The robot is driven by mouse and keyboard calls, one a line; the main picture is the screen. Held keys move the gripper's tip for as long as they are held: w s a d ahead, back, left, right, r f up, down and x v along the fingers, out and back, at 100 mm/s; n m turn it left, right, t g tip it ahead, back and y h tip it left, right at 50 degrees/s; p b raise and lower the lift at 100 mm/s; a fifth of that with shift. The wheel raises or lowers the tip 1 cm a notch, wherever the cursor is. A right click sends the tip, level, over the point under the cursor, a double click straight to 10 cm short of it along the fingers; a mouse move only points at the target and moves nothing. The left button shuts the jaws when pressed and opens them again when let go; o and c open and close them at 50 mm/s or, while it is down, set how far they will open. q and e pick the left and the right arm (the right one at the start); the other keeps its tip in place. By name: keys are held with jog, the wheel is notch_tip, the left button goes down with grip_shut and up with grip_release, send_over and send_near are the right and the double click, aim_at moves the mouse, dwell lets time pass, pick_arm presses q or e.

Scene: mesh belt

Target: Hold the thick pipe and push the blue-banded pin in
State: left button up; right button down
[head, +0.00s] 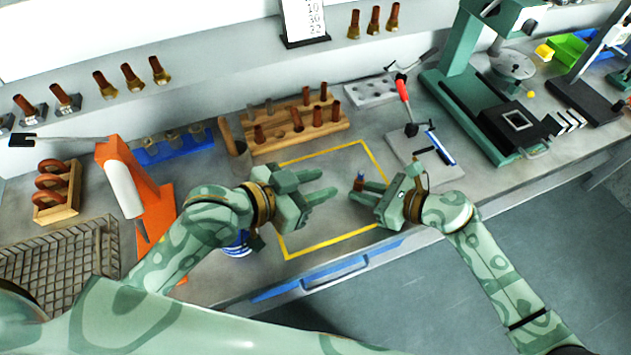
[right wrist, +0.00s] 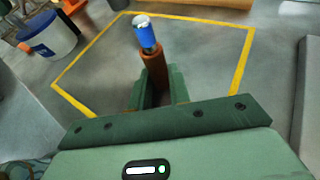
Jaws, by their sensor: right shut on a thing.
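The thick copper-brown pipe (right wrist: 154,68) stands between the fingers of my right gripper (right wrist: 158,88), which is shut on it. The blue-banded pin (right wrist: 145,36) sits at the pipe's far end, with its blue band and silver tip showing outside. How deep it goes into the pipe is hidden. In the head view the pin (head: 360,176) shows small beside my right gripper (head: 367,195), above the yellow-outlined area. My left gripper (head: 328,184) is open and empty, left of the pin and apart from it, its fingers pointing right towards it.
A yellow outline (head: 362,143) marks clear bench below the grippers. Behind it is a wooden rack (head: 275,145) of copper pieces. A red-handled lever tool (head: 403,90) and a green press (head: 462,50) stand right. An orange stand (head: 150,195) and wire basket (head: 60,262) are left.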

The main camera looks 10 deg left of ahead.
dwell(0.3)
jog(key=c, duration=1.2)
grip_release()
jog(key=shift+c, duration=0.2)
jog(key=shift+d, duration=0.1)
